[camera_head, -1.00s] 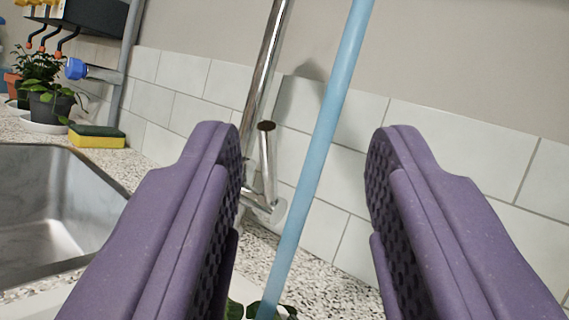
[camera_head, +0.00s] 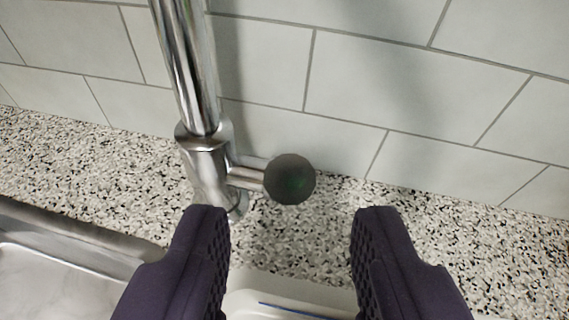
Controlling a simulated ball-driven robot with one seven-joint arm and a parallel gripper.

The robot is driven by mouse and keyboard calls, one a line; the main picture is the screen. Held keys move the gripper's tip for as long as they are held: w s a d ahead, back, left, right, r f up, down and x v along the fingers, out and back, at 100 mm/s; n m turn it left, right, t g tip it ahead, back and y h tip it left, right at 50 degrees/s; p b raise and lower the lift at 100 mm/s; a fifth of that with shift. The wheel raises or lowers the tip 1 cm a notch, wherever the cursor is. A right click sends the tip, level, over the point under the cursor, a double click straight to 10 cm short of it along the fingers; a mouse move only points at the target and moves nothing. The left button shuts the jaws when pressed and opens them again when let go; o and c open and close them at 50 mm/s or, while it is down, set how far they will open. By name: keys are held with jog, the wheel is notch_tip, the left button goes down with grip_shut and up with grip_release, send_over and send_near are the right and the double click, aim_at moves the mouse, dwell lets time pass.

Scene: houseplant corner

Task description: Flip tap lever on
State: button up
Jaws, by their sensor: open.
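The chrome tap (camera_head: 195,75) stands upright on the speckled counter, left of centre. Its lever, with a dark round knob (camera_head: 290,179) at the end, sticks out from the right side of the tap's base, toward the camera. My gripper (camera_head: 292,215) is open, with a purple finger at the lower left and another at the lower right. The knob shows in the gap between the fingers, above their tips in the picture. Nothing is between the fingers. I cannot tell how far the knob is from the tips.
The steel sink (camera_head: 60,275) lies at the lower left. Pale wall tiles (camera_head: 410,90) rise close behind the tap. The speckled counter (camera_head: 80,145) is clear left of the tap. A white rim (camera_head: 290,292) with a blue line shows between the fingers at the bottom.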

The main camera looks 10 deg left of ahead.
jog(key=b+x, duration=0.2)
jog(key=x, duration=0.5)
jog(key=shift+w+a+f, duration=0.1)
jog(key=shift+w+f, duration=0.15)
jog(key=shift+w, duration=0.05)
grip_shut()
